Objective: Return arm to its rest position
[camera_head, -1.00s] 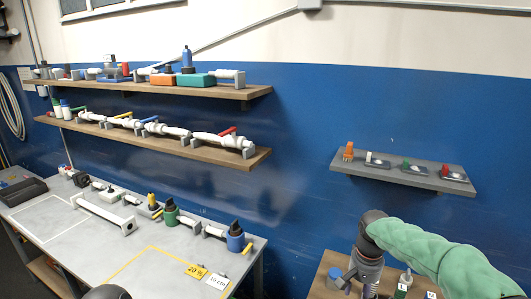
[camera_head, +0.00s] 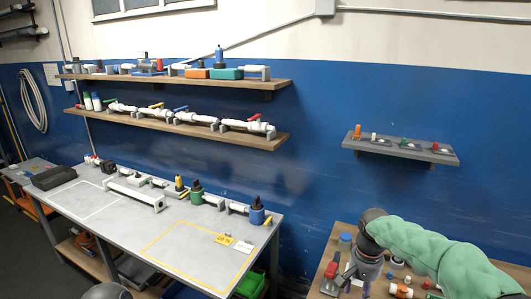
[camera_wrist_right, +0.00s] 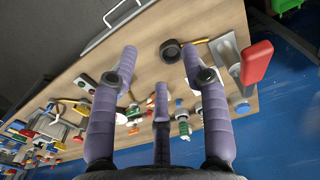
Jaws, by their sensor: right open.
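My right arm, in a green sleeve (camera_head: 440,250), comes in from the lower right in the head view. Its gripper (camera_head: 364,284) points down over a wooden table (camera_head: 319,284). In the right wrist view the gripper (camera_wrist_right: 160,72) has its purple fingers spread apart, with nothing held between them. The same wooden tabletop (camera_wrist_right: 215,22) lies beyond the fingers. My left gripper does not show; only a dark rounded part is at the bottom edge of the head view.
A red-handled fixture (camera_head: 332,270) stands on the wooden table beside my right gripper; its red handle (camera_wrist_right: 257,62) is close in the wrist view. A black ring (camera_wrist_right: 170,50) and several small parts lie there. A grey workbench (camera_head: 120,220) is left; a small shelf (camera_head: 400,150) hangs behind.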

